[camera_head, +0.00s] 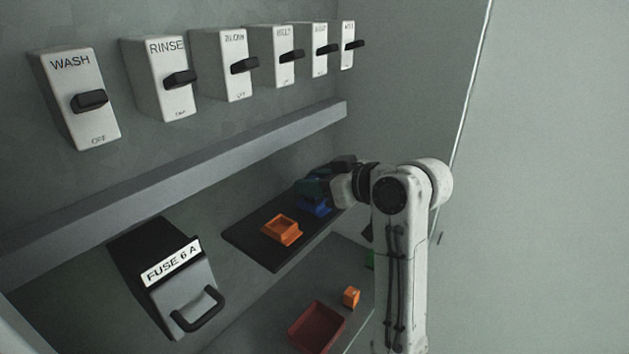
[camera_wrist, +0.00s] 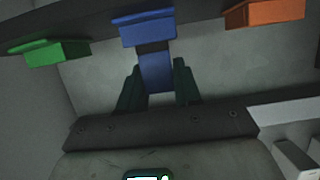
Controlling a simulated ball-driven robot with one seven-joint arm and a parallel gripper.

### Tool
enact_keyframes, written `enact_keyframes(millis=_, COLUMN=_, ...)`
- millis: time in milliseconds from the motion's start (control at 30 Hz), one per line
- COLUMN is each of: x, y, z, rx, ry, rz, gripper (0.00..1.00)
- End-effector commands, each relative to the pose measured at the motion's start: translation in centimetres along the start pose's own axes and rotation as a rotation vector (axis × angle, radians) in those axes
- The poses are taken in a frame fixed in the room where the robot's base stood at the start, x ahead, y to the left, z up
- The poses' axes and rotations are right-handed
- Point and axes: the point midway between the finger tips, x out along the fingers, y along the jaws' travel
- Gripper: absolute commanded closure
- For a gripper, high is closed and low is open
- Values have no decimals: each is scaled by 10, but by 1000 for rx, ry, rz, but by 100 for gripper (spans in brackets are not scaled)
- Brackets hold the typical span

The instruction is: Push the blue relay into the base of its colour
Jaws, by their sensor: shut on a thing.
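My gripper (camera_wrist: 158,66) is shut on the blue relay (camera_wrist: 155,76), which sits between its two dark fingers in the wrist view. The blue base (camera_wrist: 146,28) is just beyond the relay, roughly in line with it. A dark strip shows between the two, and I cannot tell whether they touch. In the head view my gripper (camera_head: 312,187) is at the far part of the black panel (camera_head: 262,249), over a blue part (camera_head: 318,209). The arm hides most of this spot, and the relay cannot be made out there.
The orange base (camera_wrist: 264,12) is right of the blue one and the green base (camera_wrist: 55,52) left. A fuse handle (camera_head: 200,309) and a ledge with switches above bound the space.

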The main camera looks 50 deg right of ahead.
Motion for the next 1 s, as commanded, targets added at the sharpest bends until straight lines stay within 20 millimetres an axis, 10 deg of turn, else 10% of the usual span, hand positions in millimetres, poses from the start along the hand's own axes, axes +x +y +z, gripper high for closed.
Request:
enact_keyframes(millis=467, x=4, y=0, z=11, rx=0, ry=0, rz=0, gripper=96)
enact_keyframes(millis=500, x=4, y=0, z=10, rx=0, ry=0, rz=0, gripper=63)
enact_keyframes(millis=767, x=4, y=0, z=10, rx=0, ry=0, rz=0, gripper=38)
enact_keyframes(millis=1000, x=4, y=0, z=10, rx=0, ry=0, rz=0, gripper=37)
